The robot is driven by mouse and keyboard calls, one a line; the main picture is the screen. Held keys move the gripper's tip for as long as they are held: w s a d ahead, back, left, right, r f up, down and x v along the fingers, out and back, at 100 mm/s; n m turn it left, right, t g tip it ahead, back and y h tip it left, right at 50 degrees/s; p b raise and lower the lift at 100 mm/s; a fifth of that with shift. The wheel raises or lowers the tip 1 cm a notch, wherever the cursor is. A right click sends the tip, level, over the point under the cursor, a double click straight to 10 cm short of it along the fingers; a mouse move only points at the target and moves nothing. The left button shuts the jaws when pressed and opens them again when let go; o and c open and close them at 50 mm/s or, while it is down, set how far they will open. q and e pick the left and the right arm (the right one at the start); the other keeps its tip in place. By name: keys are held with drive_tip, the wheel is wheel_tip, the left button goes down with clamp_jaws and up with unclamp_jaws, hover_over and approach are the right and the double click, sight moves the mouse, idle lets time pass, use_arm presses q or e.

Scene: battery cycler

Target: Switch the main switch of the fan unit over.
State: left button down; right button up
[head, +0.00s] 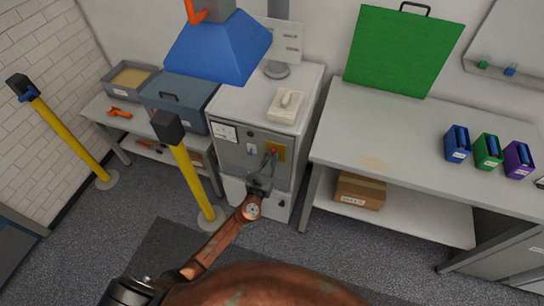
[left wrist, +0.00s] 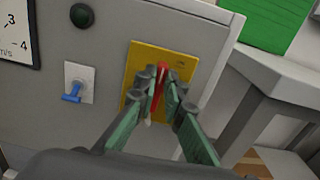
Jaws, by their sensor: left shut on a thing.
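The fan unit (head: 229,165) is a grey cabinet standing in the middle of the head view, with a control panel on its front. Its main switch, a red handle on a yellow plate (head: 283,151), shows at the panel's right side. In the left wrist view the red handle (left wrist: 159,88) stands roughly upright, tilted slightly, in front of the yellow plate (left wrist: 178,62). My left gripper (left wrist: 163,92) is shut on the red handle, with its green-faced fingers on both sides. The fingers hide part of the handle and plate. My right gripper is in neither view.
A blue lever on a white plate (left wrist: 77,84) and a dark round button (left wrist: 82,15) sit left of the yellow plate. A yellow post (head: 192,180) stands left of my arm. A workbench (head: 400,130) stands close on the right. Floor is free in front.

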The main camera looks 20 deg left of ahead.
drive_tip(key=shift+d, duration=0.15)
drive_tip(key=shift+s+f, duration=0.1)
use_arm(q)
drive_tip(key=n+b, duration=0.2)
drive_tip(key=n, duration=0.4)
drive_tip(key=a+f+n+b, duration=0.1)
drive_tip(key=n+b, duration=0.2)
drive_tip(key=n, duration=0.3)
drive_tip(key=n+b, duration=0.3)
drive_tip(key=n, duration=0.2)
drive_tip(key=shift+a+f+n, duration=0.35)
drive_tip(key=shift+n, duration=0.05)
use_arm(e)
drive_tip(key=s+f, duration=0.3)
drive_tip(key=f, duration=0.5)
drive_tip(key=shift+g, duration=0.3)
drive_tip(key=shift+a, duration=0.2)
